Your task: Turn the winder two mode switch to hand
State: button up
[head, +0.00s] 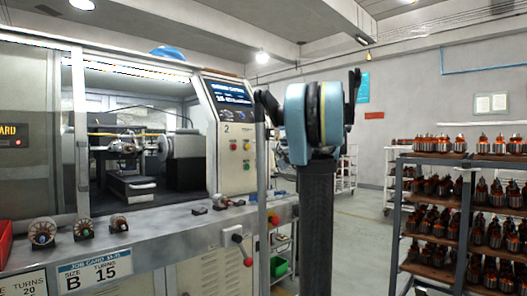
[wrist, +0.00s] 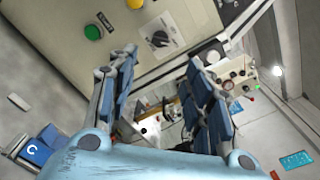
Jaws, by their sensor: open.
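The winder two control panel (head: 232,150) is on the right front of the machine, marked "2", in the head view. In the wrist view a rotary switch (wrist: 160,38) with a dark knob on a pale label plate is on the panel, near the top centre. Its lettering and exact setting are too small to read. My gripper is open and empty, its two blue-padded fingers (wrist: 163,62) spread apart just below the switch in the picture, not visibly touching it. In the head view my blue gripper (head: 310,110) is right of the panel; its fingertips are not clear.
A green button (wrist: 93,32) and a yellow button (wrist: 159,39) are near the switch. The bench (head: 170,240) below holds several armatures and a red-knobbed lever (head: 237,239). A rack (head: 455,200) of armatures stands at right. Open floor (head: 360,245) lies between.

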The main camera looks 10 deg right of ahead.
aim_at(260, 147)
jog(key=x, duration=1.3)
jog(key=shift+w, duration=0.2)
jog(key=shift+a, duration=0.15)
